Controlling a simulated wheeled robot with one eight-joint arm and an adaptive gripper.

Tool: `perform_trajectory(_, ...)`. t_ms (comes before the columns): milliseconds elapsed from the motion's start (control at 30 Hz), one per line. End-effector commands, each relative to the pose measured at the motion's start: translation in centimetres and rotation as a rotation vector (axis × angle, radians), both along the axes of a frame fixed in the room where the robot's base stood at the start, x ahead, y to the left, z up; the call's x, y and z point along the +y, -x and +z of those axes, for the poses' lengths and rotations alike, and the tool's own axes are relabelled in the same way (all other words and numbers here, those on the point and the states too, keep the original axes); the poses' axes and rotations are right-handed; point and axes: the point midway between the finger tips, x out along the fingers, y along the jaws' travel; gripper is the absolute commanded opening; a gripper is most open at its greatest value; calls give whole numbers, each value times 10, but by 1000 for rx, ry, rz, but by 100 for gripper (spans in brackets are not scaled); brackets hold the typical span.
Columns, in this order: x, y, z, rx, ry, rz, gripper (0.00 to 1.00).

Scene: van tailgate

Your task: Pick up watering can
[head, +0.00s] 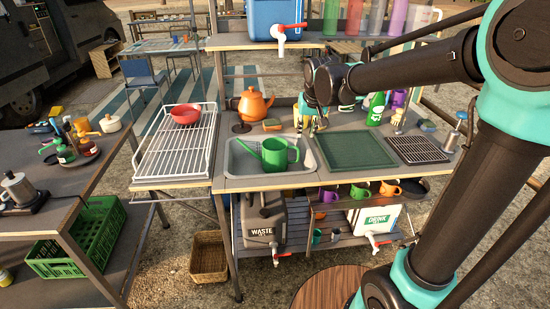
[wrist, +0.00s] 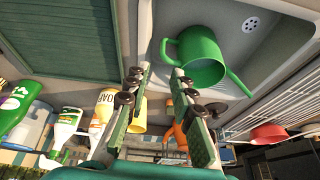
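The green watering can (head: 275,154) sits in the grey sink basin (head: 237,165), its spout pointing left and its handle on the right in the head view. In the wrist view the can (wrist: 203,58) is beyond the fingertips, up and to the right, with its handle side nearest to them. My gripper (head: 312,128) is above the counter behind and to the right of the can, apart from it. In the wrist view my gripper (wrist: 159,74) is open, with nothing between its fingertips.
An orange teapot (head: 256,104) stands behind the sink. A green drain mat (head: 356,151) lies right of it, and a wire rack (head: 172,158) with a red bowl (head: 186,114) is left. Green soap bottle (head: 376,109) and other bottles stand behind the mat. A shelf (head: 325,42) overhangs the back.

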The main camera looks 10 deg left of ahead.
Motion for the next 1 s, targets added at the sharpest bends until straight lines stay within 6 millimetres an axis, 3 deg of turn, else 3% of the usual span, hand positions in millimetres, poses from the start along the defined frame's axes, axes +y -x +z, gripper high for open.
perform_trajectory(400,8,-28,-71,0,0,-1,24)
perform_trajectory(833,11,-40,-101,0,0,-1,24)
perform_trajectory(1000,14,-48,-123,0,0,-1,24)
